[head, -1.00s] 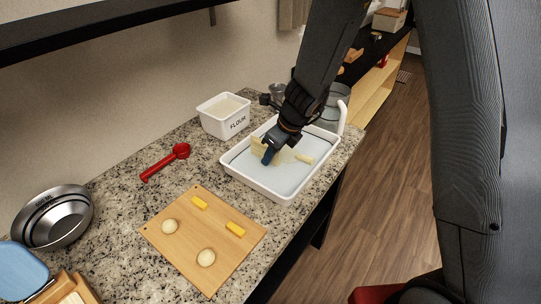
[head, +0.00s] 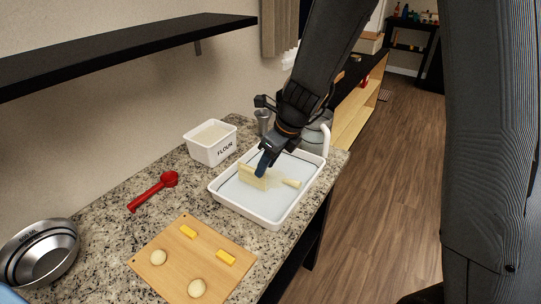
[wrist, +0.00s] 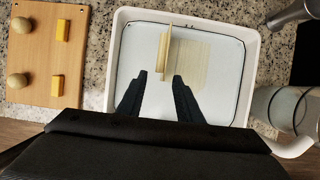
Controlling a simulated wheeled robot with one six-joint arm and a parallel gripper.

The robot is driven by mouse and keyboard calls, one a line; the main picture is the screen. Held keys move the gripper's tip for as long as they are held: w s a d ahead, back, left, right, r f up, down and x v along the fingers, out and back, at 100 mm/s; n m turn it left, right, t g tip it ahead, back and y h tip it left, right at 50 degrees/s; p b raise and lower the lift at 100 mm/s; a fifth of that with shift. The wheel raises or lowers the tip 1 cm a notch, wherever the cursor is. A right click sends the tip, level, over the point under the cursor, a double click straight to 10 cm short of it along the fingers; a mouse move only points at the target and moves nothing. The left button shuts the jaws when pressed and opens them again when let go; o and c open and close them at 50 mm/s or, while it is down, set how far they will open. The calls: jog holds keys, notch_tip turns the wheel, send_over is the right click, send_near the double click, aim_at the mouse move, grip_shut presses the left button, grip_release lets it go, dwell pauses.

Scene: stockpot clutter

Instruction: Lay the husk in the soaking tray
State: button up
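The pale yellow husk (head: 251,178) is inside the white soaking tray (wrist: 117,40). One part stands up like a thin wall, and in the wrist view it shows as a narrow strip. A ribbed, flatter pale part (wrist: 196,65) lies beside it on the tray floor; I cannot tell whether both are one piece. My gripper (wrist: 161,78) is low over the tray, its two dark fingertips apart. The near end of the standing strip reaches between them, with gaps visible at the sides. In the head view my gripper (head: 264,168) hides part of the husk.
A cutting board (head: 165,243) with dough balls and yellow sticks lies nearer. A flour tub (head: 211,150), red scoop (head: 153,191) and steel bowls (head: 40,255) share the granite counter. A pitcher (wrist: 280,105) stands close beside the tray.

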jog(key=shift+v, duration=1.7)
jog(key=s+d+n+h, duration=0.2)
jog(key=s+d+n, duration=0.5)
jog(key=n, duration=0.5)
jog(key=s+d+n+g+h, duration=0.1)
jog(key=s+d+n, duration=0.6)
jog(key=n, duration=0.6)
jog(key=shift+s+n+h, duration=0.3)
jog(key=shift+s+h, duration=0.1)
jog(key=shift+s, duration=0.2)
jog(key=shift+r, duration=0.15)
jog(key=shift+f+b, duration=0.6)
jog(key=shift+f, duration=0.2)
